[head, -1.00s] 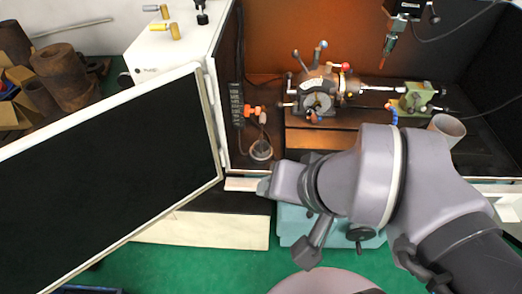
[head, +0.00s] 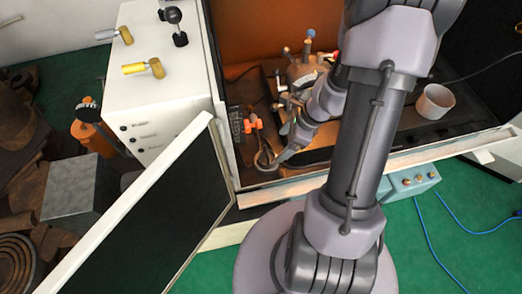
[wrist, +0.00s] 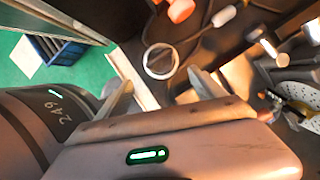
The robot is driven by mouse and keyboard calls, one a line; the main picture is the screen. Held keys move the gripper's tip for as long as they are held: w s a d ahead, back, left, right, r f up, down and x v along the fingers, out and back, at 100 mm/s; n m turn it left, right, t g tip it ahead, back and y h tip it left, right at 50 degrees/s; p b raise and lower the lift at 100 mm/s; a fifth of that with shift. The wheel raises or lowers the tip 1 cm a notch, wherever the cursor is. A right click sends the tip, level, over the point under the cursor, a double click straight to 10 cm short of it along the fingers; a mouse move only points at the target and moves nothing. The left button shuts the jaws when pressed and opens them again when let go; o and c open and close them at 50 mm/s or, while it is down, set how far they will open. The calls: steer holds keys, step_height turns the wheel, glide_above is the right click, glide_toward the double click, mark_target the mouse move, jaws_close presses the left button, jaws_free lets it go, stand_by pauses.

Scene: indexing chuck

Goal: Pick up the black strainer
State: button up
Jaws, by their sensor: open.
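A small round piece with a pale rim and a dark inside, which looks like the black strainer (wrist: 160,61), lies on the enclosure floor. In the head view the strainer (head: 265,160) is at the front left of the enclosure, partly hidden by my gripper. My gripper (wrist: 161,83) is open and empty. Its two fingers are spread in the wrist view, and the strainer shows just beyond the gap between them, not between the pads. In the head view my gripper (head: 279,160) is low, just right of the strainer.
An orange-handled item (head: 252,123) with a cable stands close behind the strainer. The chuck machine (head: 305,68) is behind my arm. A pale cup (head: 435,102) stands on the right. The enclosure's front sill (head: 278,190) and open door (head: 150,215) border the near side.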

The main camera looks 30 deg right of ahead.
mark_target(269, 156)
steer(key=b+x, duration=0.5)
steer(key=x, duration=0.5)
steer(key=shift+w+a+f, duration=0.1)
steer(key=shift+w+f, duration=0.1)
steer(key=shift+f, duration=0.05)
steer(key=shift+r, duration=0.15)
steer(key=c, duration=1.5)
steer(key=shift+r+p, duration=0.15)
steer(key=shift+p, duration=0.15)
